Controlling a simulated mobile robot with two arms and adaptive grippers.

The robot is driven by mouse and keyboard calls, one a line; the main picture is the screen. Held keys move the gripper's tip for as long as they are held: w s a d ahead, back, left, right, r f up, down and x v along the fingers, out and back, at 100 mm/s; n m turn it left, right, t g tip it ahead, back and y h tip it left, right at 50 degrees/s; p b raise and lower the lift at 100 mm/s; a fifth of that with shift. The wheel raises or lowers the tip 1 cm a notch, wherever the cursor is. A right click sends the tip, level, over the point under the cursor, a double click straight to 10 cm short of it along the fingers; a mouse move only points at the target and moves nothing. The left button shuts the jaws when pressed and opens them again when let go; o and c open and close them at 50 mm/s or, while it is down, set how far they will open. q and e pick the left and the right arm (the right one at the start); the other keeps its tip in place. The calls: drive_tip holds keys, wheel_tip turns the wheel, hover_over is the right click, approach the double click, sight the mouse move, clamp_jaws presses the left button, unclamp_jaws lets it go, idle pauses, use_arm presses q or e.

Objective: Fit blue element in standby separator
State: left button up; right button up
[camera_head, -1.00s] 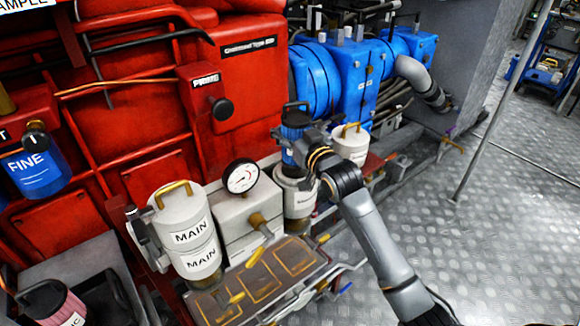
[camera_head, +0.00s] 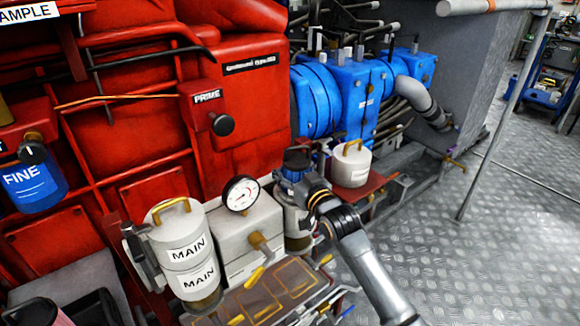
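The blue element (camera_head: 294,174), with a black top, stands upright at the mouth of the standby separator (camera_head: 298,222), a grey canister right of the gauge. Its lower part is hidden by the canister and my gripper. My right gripper (camera_head: 300,187) reaches in from the lower right and appears shut on the element's side; its fingertips are partly hidden. I cannot tell how deep the element sits. A white lid (camera_head: 350,168) with a brass handle rests apart on a red ledge to the right.
The MAIN canister (camera_head: 184,250) and a pressure gauge (camera_head: 241,194) stand left of the separator. A tray with yellow outlines (camera_head: 270,298) lies in front. A FINE blue canister (camera_head: 35,180) hangs at far left. Blue machinery (camera_head: 345,95) stands behind. The floor (camera_head: 470,240) at right is clear.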

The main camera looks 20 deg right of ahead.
drive_tip(key=shift+f, duration=0.25)
drive_tip(key=o, duration=1.5)
